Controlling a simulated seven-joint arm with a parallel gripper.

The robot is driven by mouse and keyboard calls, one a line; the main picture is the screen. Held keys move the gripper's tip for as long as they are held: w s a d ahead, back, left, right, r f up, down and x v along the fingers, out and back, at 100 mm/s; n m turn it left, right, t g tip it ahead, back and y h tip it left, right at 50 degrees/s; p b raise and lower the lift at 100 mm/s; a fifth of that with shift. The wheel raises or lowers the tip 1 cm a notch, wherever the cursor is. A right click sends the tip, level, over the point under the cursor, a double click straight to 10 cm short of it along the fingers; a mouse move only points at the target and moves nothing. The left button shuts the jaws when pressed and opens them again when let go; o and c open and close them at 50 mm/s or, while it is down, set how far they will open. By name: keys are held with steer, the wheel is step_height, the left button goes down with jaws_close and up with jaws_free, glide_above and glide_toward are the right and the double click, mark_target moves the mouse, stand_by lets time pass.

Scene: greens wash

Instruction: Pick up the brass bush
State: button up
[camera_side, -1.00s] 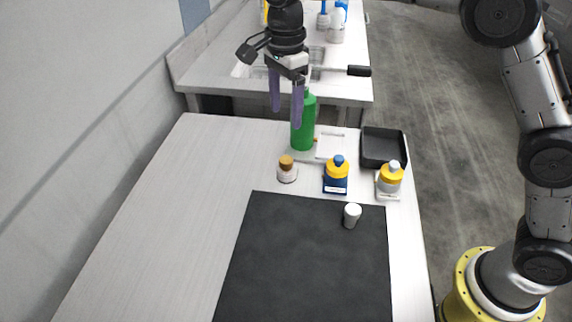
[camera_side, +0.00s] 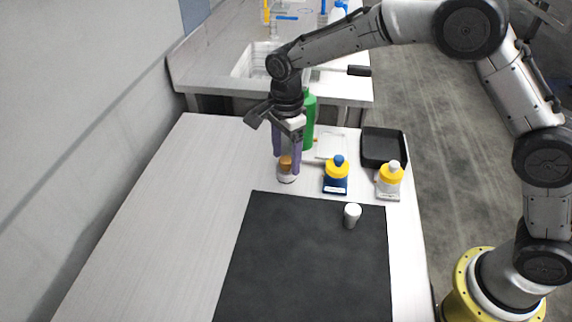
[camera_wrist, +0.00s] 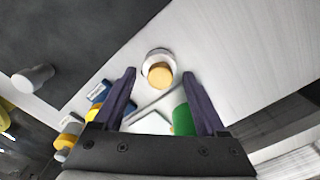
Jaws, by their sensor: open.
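The brass bush (camera_side: 286,162) is a short golden-brown cylinder sitting on a round whitish base (camera_side: 287,178) on the table. In the wrist view the brass bush (camera_wrist: 160,75) shows ahead of the fingertips, roughly midway between them, with the pale round base (camera_wrist: 159,56) around and behind it. In the wrist view my gripper (camera_wrist: 161,72) is open and empty. I cannot tell whether a finger touches the bush.
A green bottle (camera_side: 308,120) stands close behind my gripper. A blue-and-yellow bottle (camera_side: 337,175), a white-and-yellow bottle (camera_side: 389,180) and a black tray (camera_side: 384,150) are to the right. The table's left side is clear.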

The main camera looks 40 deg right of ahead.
jaws_close()
stand_by(0.4)
